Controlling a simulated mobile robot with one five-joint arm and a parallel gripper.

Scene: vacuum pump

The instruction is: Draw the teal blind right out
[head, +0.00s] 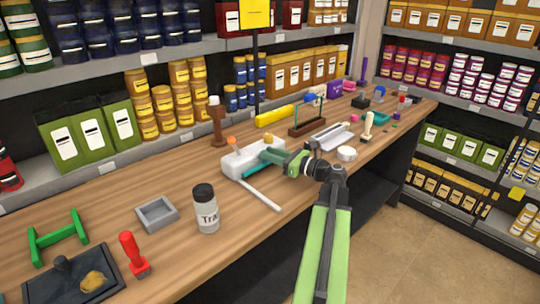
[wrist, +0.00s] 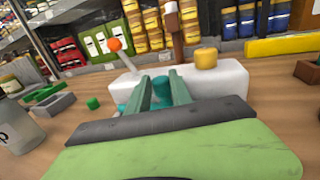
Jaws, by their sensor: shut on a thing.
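The white pump body (head: 234,164) stands on the wooden bench near its middle, and in the wrist view it is a long white block (wrist: 228,82) just ahead of my fingers. An orange ball (wrist: 114,45) on a stick rises at its left, and a yellow cap (wrist: 206,58) sits at its top right. My gripper (head: 271,155) reaches in from the right. Its green fingers (wrist: 162,88) are shut on the teal blind (wrist: 161,88), which shows between them against the block. How far the blind sits in the block is hidden.
A white rod (head: 261,195) lies in front of the pump. A lidded jar (head: 206,210) and a grey tray (head: 157,213) stand to its left. A brown post (head: 217,125) and a yellow bar (head: 275,117) are behind. A white round piece (head: 346,154) lies right.

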